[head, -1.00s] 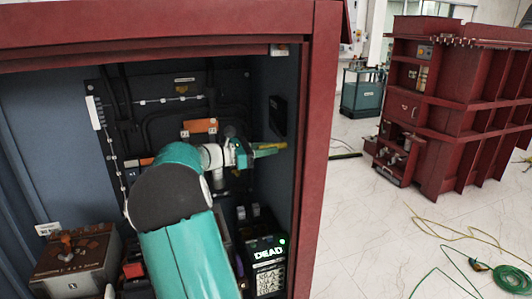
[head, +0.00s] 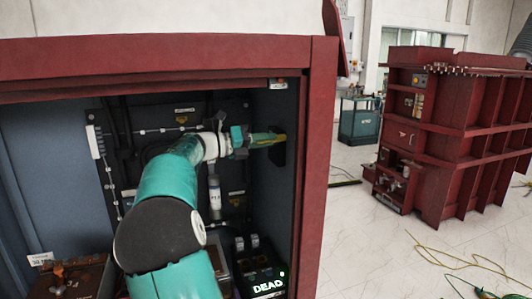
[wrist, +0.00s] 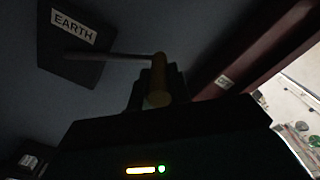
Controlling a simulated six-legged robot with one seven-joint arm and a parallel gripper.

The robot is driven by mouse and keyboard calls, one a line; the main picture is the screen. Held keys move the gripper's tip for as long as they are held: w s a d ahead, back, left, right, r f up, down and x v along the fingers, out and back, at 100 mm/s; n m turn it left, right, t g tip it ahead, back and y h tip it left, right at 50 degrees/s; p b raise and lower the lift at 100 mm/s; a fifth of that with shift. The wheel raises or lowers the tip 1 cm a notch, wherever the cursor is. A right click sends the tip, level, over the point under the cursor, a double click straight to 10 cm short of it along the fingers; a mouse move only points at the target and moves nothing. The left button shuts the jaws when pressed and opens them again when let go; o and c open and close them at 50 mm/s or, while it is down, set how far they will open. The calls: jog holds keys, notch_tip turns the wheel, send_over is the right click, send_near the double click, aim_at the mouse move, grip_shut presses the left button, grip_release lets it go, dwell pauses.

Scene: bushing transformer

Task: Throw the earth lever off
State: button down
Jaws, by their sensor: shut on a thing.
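The earth lever is a pale rod with a yellow grip (wrist: 159,82), standing out from a dark plate (wrist: 72,58) labelled EARTH in the wrist view. My gripper (wrist: 155,88) is shut on the yellow grip, its dark fingers around it; the fingertips are dim. In the head view my gripper (head: 268,139) is at the cabinet's right inner wall, level with the dark plate (head: 281,117) and partly covering it. A bit of yellow shows at its tip. The lever's rod is hidden there.
The red cabinet frame (head: 322,170) is close to the right of my gripper. A box showing DEAD (head: 267,284) with a green light stands below. A brown box (head: 75,280) is at lower left. Outside, a red transformer (head: 455,135) and cables (head: 460,260) lie on the floor.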

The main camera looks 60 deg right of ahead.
jog(key=shift+w+d+r+n, duration=0.1)
jog(key=shift+w+r+n, duration=0.15)
jog(key=shift+r, duration=0.25)
jog(key=shift+w+d+r, duration=0.2)
jog(key=shift+r, duration=0.2)
jog(key=shift+w+d+r, duration=0.15)
jog(key=shift+d+r, duration=0.05)
jog(key=shift+r, duration=0.15)
jog(key=c, duration=1.3)
grip_release()
jog(key=shift+w, duration=0.1)
jog(key=v, duration=1.3)
jog(key=shift+w+a, duration=0.15)
jog(key=shift+a, duration=0.1)
